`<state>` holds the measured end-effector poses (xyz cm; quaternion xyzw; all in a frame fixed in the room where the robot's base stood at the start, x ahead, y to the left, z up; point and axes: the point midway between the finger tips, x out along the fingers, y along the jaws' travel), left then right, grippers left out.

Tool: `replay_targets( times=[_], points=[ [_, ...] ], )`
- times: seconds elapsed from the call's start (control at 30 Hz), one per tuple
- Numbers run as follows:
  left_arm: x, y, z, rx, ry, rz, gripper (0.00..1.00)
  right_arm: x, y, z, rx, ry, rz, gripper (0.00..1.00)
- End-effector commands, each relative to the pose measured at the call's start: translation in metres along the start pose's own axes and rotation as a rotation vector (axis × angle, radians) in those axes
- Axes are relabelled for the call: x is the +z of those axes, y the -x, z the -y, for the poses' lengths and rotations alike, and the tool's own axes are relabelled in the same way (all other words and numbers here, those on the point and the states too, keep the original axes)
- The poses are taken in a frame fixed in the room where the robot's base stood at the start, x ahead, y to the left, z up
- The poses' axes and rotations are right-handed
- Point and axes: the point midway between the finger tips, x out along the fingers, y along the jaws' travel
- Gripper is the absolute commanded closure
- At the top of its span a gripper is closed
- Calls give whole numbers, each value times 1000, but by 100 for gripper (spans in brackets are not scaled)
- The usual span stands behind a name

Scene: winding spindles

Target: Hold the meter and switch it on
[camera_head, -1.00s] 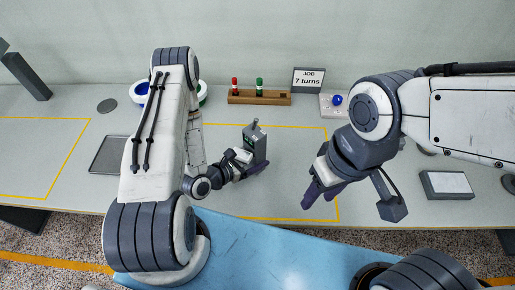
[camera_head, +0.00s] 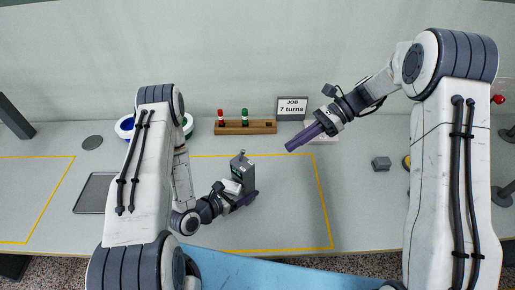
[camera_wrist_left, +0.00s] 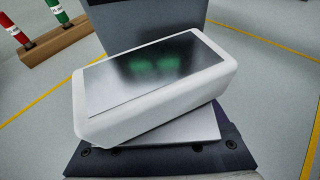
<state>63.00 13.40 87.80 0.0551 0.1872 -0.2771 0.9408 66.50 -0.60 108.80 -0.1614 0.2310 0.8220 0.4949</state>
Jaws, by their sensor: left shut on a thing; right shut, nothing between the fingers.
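The meter (camera_head: 243,169) is a dark grey upright box with a small knob-like part on top and a greenish patch on its front. It stands within the yellow-outlined area in the middle of the table. My left gripper (camera_head: 248,196) is shut on its lower part; the contact is partly hidden. In the left wrist view a dark grey block, apparently the meter (camera_wrist_left: 155,12), rises behind a white housing with a dark glossy face showing two green glows. My right gripper (camera_head: 290,146) is shut and empty, behind and right of the meter, apart from it.
A wooden rack (camera_head: 240,127) with a red and a green spindle stands at the back, beside a sign (camera_head: 292,108) reading "JOB 7 turns". A grey tray (camera_head: 95,192) lies left. A small grey block (camera_head: 381,163) lies right.

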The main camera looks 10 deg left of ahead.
Motion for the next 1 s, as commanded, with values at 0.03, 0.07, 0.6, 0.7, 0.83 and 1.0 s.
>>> replay_targets(
  times=[0.03, 0.07, 0.6, 0.7, 0.83, 1.0],
  points=[
    [0, 0, 0, 0, 0, 0, 100, -10, 6, 9, -18, -54, 47, 100],
    [0, 0, 0, 0, 0, 0, 100, -14, 10, 13, -26, -80, 71, 100],
    [0, 0, 0, 0, 1, 0, 100, -30, 24, 28, -57, -183, 174, 100],
    [0, 0, 0, 0, 1, 0, 100, -29, 21, 29, -56, -182, 174, 100],
    [0, 0, 0, 0, 1, 0, 100, -27, 9, 29, -53, -183, 172, 100],
    [0, 0, 0, 0, 1, 0, 100, -22, -24, 31, -50, -183, 172, 100]
  ],
)
